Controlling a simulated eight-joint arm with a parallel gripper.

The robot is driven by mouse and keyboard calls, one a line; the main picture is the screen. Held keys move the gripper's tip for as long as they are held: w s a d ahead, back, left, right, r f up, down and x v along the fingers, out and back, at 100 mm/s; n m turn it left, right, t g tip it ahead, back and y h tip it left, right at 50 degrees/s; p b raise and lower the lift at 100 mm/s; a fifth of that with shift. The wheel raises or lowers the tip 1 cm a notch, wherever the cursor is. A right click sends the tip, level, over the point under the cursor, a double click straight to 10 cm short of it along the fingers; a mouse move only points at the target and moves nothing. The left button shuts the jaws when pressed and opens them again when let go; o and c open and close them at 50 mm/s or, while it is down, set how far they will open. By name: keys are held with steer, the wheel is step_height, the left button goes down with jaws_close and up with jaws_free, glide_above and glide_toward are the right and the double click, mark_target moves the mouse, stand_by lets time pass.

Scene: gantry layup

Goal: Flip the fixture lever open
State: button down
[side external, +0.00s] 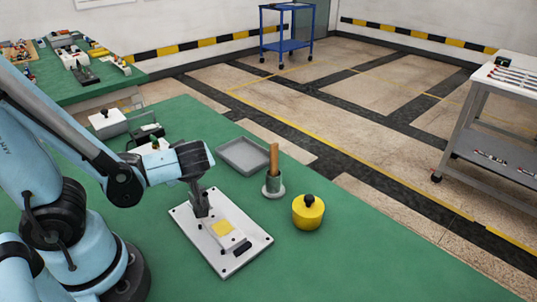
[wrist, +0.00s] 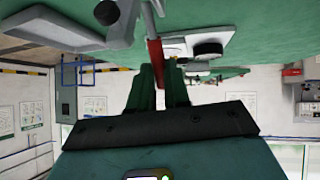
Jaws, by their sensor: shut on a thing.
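The pale fixture plate (side external: 205,247) lies on the green table, with a yellow square (side external: 222,228) and a dark block (side external: 240,249) on it. My gripper (side external: 203,213) points down at the plate's far left part and hides what it holds in the side view. In the wrist view, a red bar, seemingly the lever (wrist: 154,50), runs in between the two fingers of my gripper (wrist: 160,72). The fingers are shut on it. The lever's hinge and exact angle cannot be told.
A grey tray (side external: 243,155), a cup with a brown handle in it (side external: 273,188) and a yellow pot with a black knob (side external: 308,212) stand beyond and right of the plate. White boxes (side external: 107,123) stand behind my arm. The table's front right is clear.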

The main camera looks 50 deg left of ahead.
steer(key=shift+d+y, duration=0.25)
steer(key=shift+y, duration=0.15)
steer(key=c, duration=1.1)
jaws_free()
steer(key=shift+r, duration=0.1)
steer(key=v, duration=1.2)
